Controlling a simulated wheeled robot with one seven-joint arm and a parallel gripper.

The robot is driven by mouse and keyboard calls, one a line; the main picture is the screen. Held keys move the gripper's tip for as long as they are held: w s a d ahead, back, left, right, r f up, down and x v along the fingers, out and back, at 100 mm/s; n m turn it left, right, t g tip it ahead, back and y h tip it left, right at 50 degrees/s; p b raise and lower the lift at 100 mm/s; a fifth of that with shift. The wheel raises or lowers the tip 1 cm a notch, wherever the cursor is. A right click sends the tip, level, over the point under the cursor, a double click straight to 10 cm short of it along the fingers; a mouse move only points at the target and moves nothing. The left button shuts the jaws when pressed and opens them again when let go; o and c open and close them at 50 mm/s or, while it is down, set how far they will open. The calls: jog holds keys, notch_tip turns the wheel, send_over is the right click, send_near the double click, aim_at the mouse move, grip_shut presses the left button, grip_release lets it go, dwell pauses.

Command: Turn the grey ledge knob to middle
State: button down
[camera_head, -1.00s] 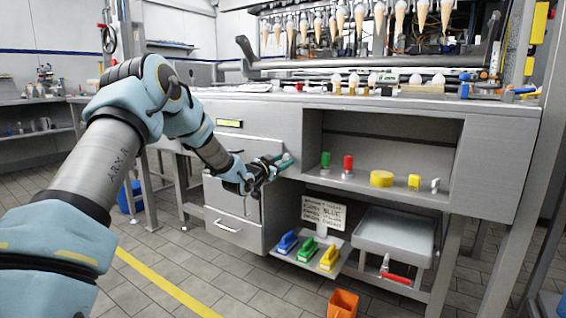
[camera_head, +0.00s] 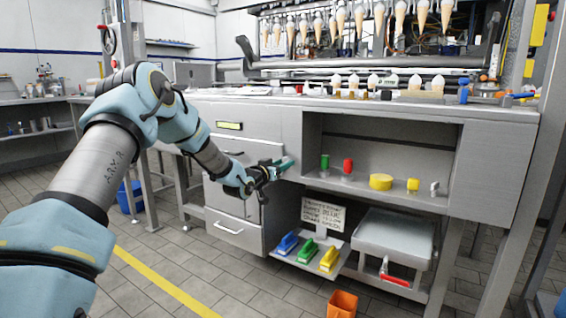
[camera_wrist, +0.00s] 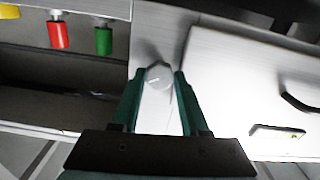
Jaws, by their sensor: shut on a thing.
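The grey knob (camera_wrist: 158,74) sits on the grey front panel in the wrist view, between the drawer front and the open shelf. A short pale line shows on its round face, lying nearly across the picture. My gripper (camera_wrist: 160,77) has its two green fingers on either side of the knob, shut on it. In the head view my gripper (camera_head: 284,166) reaches the panel just left of the open shelf. The knob is hidden by the fingers there.
The open shelf (camera_head: 375,190) holds green, red and yellow pieces and a small pale one. A drawer (camera_head: 238,230) lies below the gripper. Coloured brushes (camera_head: 308,252) and a sign sit on a lower ledge. An orange bin (camera_head: 342,303) stands on the floor.

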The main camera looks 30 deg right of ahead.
jog(key=n+p, duration=0.3)
jog(key=n, duration=0.8)
jog(key=shift+n, duration=0.4)
dwell(0.3)
jog(key=shift+c, duration=2.1)
grip_release()
jog(key=p+v, duration=0.1)
jog(key=v, duration=0.9)
jog(key=shift+s+a, duration=0.25)
jog(key=shift+a, duration=0.1)
